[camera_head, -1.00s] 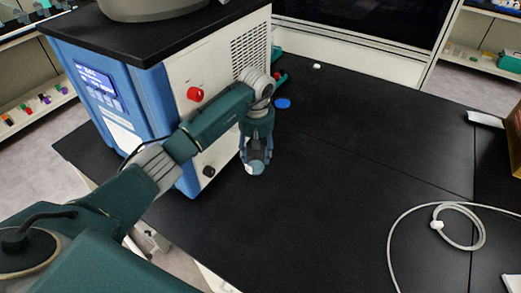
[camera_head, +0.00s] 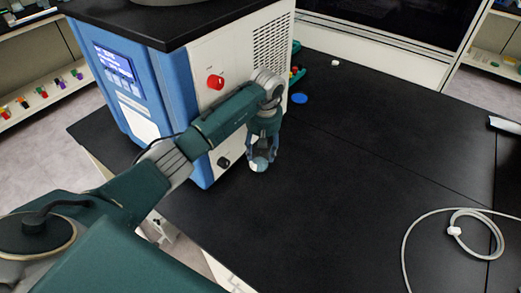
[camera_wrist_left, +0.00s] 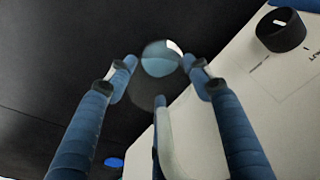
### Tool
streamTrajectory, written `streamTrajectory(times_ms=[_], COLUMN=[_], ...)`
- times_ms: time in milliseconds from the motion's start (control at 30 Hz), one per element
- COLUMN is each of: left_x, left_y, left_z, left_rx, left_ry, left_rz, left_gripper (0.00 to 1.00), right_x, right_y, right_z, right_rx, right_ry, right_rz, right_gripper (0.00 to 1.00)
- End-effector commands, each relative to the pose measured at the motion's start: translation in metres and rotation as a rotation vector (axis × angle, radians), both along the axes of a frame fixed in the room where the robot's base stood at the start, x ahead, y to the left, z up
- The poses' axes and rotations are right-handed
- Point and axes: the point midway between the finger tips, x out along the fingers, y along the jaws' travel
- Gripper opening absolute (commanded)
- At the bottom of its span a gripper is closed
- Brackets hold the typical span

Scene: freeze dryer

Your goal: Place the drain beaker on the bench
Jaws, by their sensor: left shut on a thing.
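The drain beaker (camera_head: 259,164) is a small clear vessel with pale blue liquid. My left gripper (camera_head: 262,150) is shut on it, low beside the freeze dryer's side. In the left wrist view the beaker (camera_wrist_left: 160,62) shows between the two blue fingertips of the gripper (camera_wrist_left: 163,72). The black bench (camera_head: 350,170) lies below it. I cannot tell whether the beaker's base touches the bench. My right gripper is not in view.
The blue and white freeze dryer (camera_head: 172,85) stands at the left, with a red knob (camera_head: 215,82) and a black knob (camera_head: 224,162). A blue disc (camera_head: 299,98) lies behind the gripper. A coiled white hose (camera_head: 454,231) lies at the right. The bench middle is clear.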

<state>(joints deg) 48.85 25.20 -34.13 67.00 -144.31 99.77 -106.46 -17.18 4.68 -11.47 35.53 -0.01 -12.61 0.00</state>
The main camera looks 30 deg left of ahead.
Motion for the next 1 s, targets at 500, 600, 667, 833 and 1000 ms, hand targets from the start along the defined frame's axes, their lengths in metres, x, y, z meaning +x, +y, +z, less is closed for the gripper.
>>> streamTrajectory(times_ms=[500, 600, 667, 833, 1000], left_x=[0.0005, 0.0004, 0.0004, 0.0001, 0.0004], left_y=[-0.0004, -0.0006, -0.0006, -0.0006, -0.0008], left_z=[-0.0097, -0.0091, -0.0091, -0.0096, -0.002], left_rx=[-0.001, -0.001, -0.001, -0.001, 0.0], left_ry=[-0.002, -0.002, -0.001, 0.0, -0.002], left_rz=[0.0, 0.0, 0.0, -0.001, -0.001], left_gripper=[0.53, 0.72, 0.73, 0.73, 0.73], right_x=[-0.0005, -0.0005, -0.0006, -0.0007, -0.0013], right_y=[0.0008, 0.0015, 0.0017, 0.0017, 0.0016], right_z=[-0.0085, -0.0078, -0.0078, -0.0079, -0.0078], right_rx=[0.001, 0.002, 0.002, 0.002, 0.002], right_ry=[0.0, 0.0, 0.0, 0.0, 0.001], right_rz=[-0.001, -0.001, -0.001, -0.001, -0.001], right_gripper=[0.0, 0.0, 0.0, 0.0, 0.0])
